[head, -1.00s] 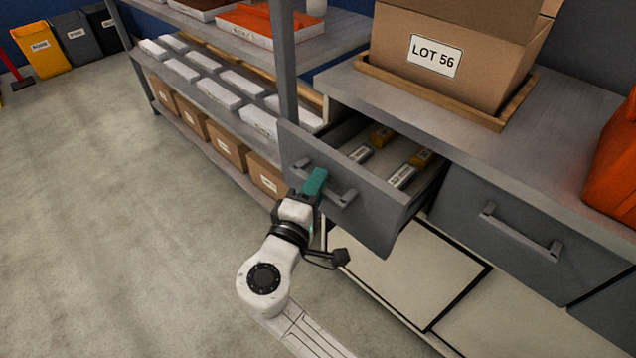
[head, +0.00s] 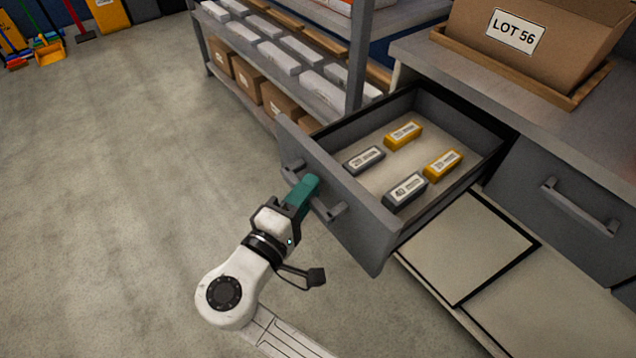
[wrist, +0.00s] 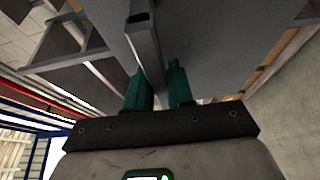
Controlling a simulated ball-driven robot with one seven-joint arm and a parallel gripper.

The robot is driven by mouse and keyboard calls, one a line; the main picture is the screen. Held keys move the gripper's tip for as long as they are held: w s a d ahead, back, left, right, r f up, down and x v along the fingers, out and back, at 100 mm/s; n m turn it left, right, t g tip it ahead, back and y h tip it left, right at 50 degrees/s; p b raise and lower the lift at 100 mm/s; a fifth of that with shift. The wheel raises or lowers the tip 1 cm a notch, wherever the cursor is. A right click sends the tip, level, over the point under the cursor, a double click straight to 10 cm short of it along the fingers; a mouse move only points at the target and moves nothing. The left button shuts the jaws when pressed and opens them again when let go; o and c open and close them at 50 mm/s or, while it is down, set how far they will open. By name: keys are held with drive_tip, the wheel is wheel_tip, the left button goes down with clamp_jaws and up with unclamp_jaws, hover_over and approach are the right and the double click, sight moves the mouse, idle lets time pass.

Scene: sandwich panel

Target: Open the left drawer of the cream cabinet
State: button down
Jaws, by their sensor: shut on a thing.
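The left drawer (head: 348,205) has a dark grey front and is pulled well out of the cabinet (head: 470,262), whose lower doors are cream. Its bar handle (head: 333,212) runs across the front. My gripper (head: 306,190), with teal fingers, is shut on the handle near its middle. In the wrist view the fingers (wrist: 158,90) stand on either side of the handle bar (wrist: 143,45). Inside the open drawer lie two yellow blocks (head: 403,134) and two dark grey blocks (head: 405,190) with labels.
A closed grey drawer (head: 560,205) is to the right. A cardboard box marked LOT 56 (head: 520,40) sits in a wooden tray on the worktop. A shelf with white packs (head: 285,62) and cartons stands behind left. The floor (head: 120,200) at left is clear.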

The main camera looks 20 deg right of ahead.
drive_tip(key=shift+a+f, duration=0.1)
idle(0.3)
drive_tip(key=c, duration=1.1)
unclamp_jaws()
drive_tip(key=v, duration=1)
drive_tip(key=shift+s+a, duration=0.25)
drive_tip(key=shift+a, duration=0.05)
